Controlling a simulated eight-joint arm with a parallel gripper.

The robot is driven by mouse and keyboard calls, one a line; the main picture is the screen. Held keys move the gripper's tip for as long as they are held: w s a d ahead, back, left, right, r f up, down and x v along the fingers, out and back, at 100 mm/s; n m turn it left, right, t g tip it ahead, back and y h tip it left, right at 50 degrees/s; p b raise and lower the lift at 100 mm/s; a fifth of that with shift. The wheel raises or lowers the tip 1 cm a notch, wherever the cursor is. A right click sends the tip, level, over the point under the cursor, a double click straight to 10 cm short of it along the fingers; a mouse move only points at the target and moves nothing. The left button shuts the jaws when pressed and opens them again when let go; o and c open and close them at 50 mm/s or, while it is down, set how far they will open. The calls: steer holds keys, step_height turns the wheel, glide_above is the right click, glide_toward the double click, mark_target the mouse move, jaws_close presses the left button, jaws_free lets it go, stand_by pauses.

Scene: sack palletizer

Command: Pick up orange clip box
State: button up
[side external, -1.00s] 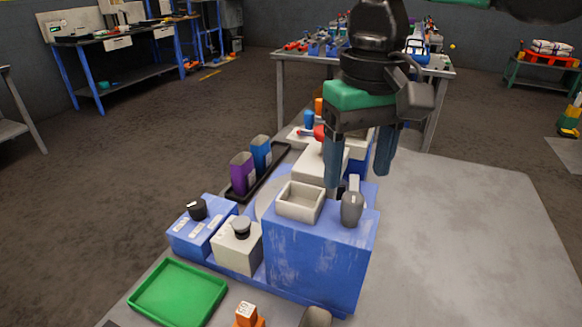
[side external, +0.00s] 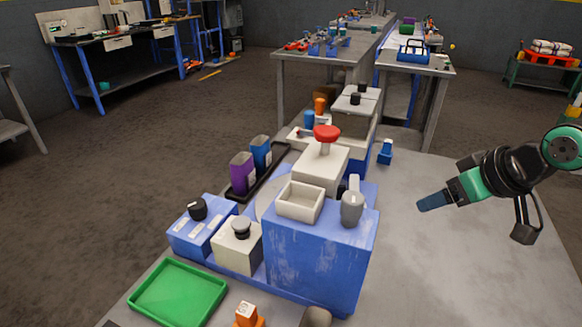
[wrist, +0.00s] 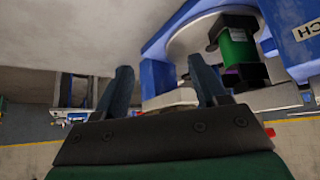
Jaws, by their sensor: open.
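A small orange block with a pale top (side external: 247,317) stands at the bottom edge of the side view, in front of the blue machine and partly cut off. Another small orange piece (side external: 320,105) stands behind the machine. I cannot tell which of them is the clip box. My gripper (side external: 424,204) is right of the machine, over the bare tabletop, tilted with its fingers pointing left. It is apart from both orange things. In the wrist view my gripper (wrist: 160,72) has its two fingers spread with nothing between them; no orange box is clear there.
The blue machine (side external: 318,262) carries a cream tray (side external: 299,218), a grey handle (side external: 352,208) and a red knob (side external: 326,132). A green tray (side external: 178,294) lies at front left. A small blue piece (side external: 385,152) stands behind. The tabletop (side external: 440,270) at right is clear.

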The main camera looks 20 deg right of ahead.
stand_by(0.5)
step_height(320, 180, up, 6)
steer(key=f, duration=0.1)
steer(key=w+a+r+n+g, duration=0.1)
steer(key=a+n, duration=0.1)
steer(key=a, duration=0.4)
steer(key=w+a+n+g, duration=0.1)
steer(key=a+n+g, duration=0.1)
steer(key=a, duration=0.5)
steer(key=w+a+r+n+g+y, duration=0.1)
steer(key=w+a+n+g, duration=0.1)
steer(key=a, duration=0.4)
steer(key=shift+a+r, duration=0.15)
steer(key=shift+r, duration=0.2)
steer(key=s+a+f+n+g+h, duration=0.1)
steer(key=s+a+f+n+g, duration=0.15)
steer(key=a, duration=0.75)
glide_above(245, 309)
steer(key=shift+n, duration=0.25)
step_height(245, 309, down, 10)
steer(key=shift+r, duration=0.1)
steer(key=shift+f, duration=2.9)
